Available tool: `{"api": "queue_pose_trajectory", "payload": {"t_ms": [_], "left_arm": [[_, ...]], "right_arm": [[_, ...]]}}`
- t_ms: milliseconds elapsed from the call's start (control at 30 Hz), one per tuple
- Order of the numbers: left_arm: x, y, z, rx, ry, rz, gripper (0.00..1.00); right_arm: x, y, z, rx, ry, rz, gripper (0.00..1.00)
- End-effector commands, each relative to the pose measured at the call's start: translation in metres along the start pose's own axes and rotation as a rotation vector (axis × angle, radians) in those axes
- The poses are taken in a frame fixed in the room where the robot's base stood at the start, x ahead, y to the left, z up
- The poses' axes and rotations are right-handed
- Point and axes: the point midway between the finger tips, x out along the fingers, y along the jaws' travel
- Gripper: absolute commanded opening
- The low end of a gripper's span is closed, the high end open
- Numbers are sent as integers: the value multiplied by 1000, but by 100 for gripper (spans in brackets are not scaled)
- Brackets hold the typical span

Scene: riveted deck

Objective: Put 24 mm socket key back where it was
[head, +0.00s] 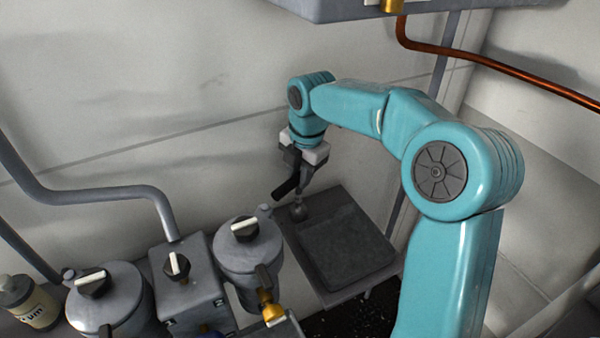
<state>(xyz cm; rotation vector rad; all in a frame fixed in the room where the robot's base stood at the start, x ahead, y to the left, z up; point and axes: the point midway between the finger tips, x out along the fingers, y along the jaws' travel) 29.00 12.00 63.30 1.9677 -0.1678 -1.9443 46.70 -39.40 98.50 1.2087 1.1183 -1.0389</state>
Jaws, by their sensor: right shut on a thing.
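My right gripper (296,180) points down above the far left corner of a grey shelf tray (345,288). It is shut on a small grey metal piece (298,210), which looks like the 24 mm socket key. The key shows just below the fingers, and most of it is hidden by them or too small to make out. I cannot tell whether it touches the tray. The rest of the tray looks empty. My left gripper is not in view.
Left of the tray stands a grey canister (248,258) with a black knob, close to my gripper. A valve box (188,285), another canister (105,300) and a labelled bottle (28,302) stand further left. A copper pipe (500,68) runs along the upper right wall.

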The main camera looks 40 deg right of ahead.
Motion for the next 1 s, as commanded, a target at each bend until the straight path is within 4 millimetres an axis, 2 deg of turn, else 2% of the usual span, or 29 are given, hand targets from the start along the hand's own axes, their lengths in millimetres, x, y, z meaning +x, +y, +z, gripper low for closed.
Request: {"api": "queue_pose_trajectory", "payload": {"t_ms": [200,233,300,567,667,1000], "left_arm": [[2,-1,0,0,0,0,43],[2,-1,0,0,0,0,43],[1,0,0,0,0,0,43],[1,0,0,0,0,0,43],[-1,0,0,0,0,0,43],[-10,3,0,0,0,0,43]], "right_arm": [[2,0,0,0,0,1,0],[2,-1,0,0,0,0,31],[2,0,0,0,0,0,50],[1,0,0,0,0,0,50],[-6,1,0,0,-1,2,50],[-64,1,0,0,-1,2,50]]}}
